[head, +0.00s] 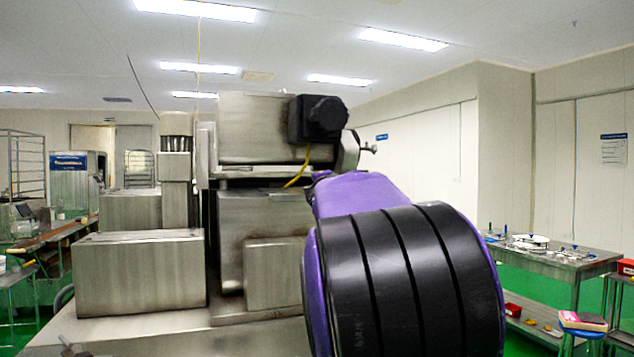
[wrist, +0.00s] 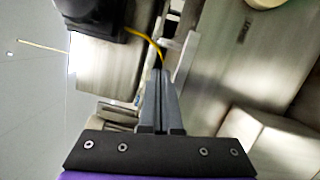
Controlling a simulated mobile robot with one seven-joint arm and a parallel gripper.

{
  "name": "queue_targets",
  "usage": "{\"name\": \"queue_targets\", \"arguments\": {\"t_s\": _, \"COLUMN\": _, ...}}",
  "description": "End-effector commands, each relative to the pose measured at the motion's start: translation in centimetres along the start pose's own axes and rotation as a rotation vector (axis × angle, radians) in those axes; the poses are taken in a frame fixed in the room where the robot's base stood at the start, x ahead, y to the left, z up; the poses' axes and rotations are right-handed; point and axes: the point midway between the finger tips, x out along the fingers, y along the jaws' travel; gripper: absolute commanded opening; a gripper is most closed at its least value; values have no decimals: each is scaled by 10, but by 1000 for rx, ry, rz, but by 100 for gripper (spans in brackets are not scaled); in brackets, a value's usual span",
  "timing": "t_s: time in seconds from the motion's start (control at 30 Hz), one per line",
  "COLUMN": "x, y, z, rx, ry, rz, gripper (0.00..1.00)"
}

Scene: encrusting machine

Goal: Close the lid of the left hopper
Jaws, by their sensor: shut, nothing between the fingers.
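The steel encrusting machine (head: 262,222) stands in the middle of the head view. A steel box-shaped upper part (head: 250,130) with a black knob-like block (head: 318,118) sits on top; I cannot tell whether it is the left hopper or its lid. In the wrist view the same steel part (wrist: 103,68) and black block (wrist: 90,15) show at upper left. My gripper (wrist: 161,72) is shut and empty, its fingertips near a steel edge and a yellow cable (wrist: 150,42); I cannot tell if they touch. My arm hides the gripper in the head view.
Steel boxes (head: 140,272) stand at the machine's left. A table with small parts (head: 545,255) is at the right, with a stool (head: 583,322) holding a pink item. A workbench (head: 50,240) is at far left. Green floor shows between them.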

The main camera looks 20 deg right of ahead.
Motion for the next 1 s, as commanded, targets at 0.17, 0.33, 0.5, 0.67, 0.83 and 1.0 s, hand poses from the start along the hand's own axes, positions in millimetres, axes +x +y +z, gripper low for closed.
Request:
{"name": "queue_targets", "arguments": {"t_s": 0.17, "x": 20, "y": 4, "z": 1, "rx": -4, "ry": -2, "rz": -3, "gripper": 0}}
{"name": "queue_targets", "arguments": {"t_s": 0.33, "x": 48, "y": 5, "z": 2, "rx": -2, "ry": -2, "rz": -1, "gripper": 0}}
{"name": "queue_targets", "arguments": {"t_s": 0.5, "x": 74, "y": 4, "z": 2, "rx": 0, "ry": -2, "rz": 0, "gripper": 0}}
{"name": "queue_targets", "arguments": {"t_s": 0.67, "x": 90, "y": 3, "z": 1, "rx": 1, "ry": -1, "rz": 1, "gripper": 0}}
{"name": "queue_targets", "arguments": {"t_s": 0.83, "x": 97, "y": 2, "z": 0, "rx": 3, "ry": 0, "rz": 2, "gripper": 0}}
{"name": "queue_targets", "arguments": {"t_s": 1.0, "x": 98, "y": 2, "z": 0, "rx": 4, "ry": 0, "rz": 3, "gripper": 0}}
